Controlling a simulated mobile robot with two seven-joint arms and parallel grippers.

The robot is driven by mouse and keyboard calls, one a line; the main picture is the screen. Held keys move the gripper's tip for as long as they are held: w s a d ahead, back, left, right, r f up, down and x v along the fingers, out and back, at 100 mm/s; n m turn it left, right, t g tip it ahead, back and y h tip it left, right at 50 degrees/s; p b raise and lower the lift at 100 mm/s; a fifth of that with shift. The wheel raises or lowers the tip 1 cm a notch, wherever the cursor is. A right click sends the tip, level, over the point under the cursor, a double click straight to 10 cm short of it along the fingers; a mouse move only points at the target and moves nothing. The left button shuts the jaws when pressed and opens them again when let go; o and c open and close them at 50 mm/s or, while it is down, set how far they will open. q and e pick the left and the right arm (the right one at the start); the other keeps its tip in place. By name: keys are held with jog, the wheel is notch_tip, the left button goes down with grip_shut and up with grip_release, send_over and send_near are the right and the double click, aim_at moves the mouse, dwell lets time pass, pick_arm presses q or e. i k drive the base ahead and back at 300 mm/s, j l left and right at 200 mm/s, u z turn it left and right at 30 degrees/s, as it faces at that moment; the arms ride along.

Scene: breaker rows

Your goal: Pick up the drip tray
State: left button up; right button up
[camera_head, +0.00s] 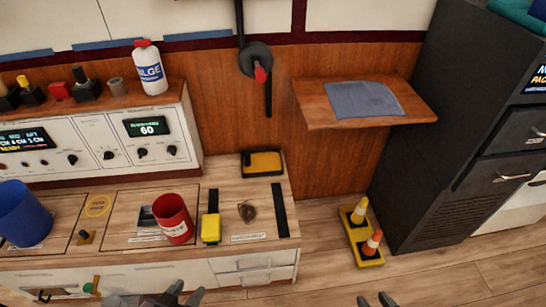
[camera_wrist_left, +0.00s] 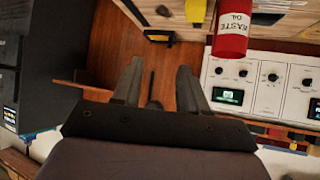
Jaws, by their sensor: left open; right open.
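A shallow black-rimmed tray with a yellow inside (camera_head: 262,163) sits at the back right of the wooden counter, against the panel wall; it looks like the drip tray, though no label is readable. Its dark edge seems to show in the left wrist view (camera_wrist_left: 160,37), beyond my fingers. My left gripper (camera_head: 165,297) is at the bottom edge of the head view, in front of the counter and well short of the tray. It is open and empty in the left wrist view (camera_wrist_left: 157,88). My right gripper (camera_head: 375,301) is open at the bottom edge, right of the counter.
A red waste-oil can (camera_head: 174,219), a yellow-and-black item (camera_head: 211,227) and a black strip (camera_head: 280,210) are on the counter before the tray. A blue bucket (camera_head: 24,214) stands left. A wooden shelf (camera_head: 420,112) juts out right; cones on a yellow base (camera_head: 366,247) stand below.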

aim_at(265, 162)
jog(key=i+l+z, duration=0.25)
jog(key=i+l, duration=0.85)
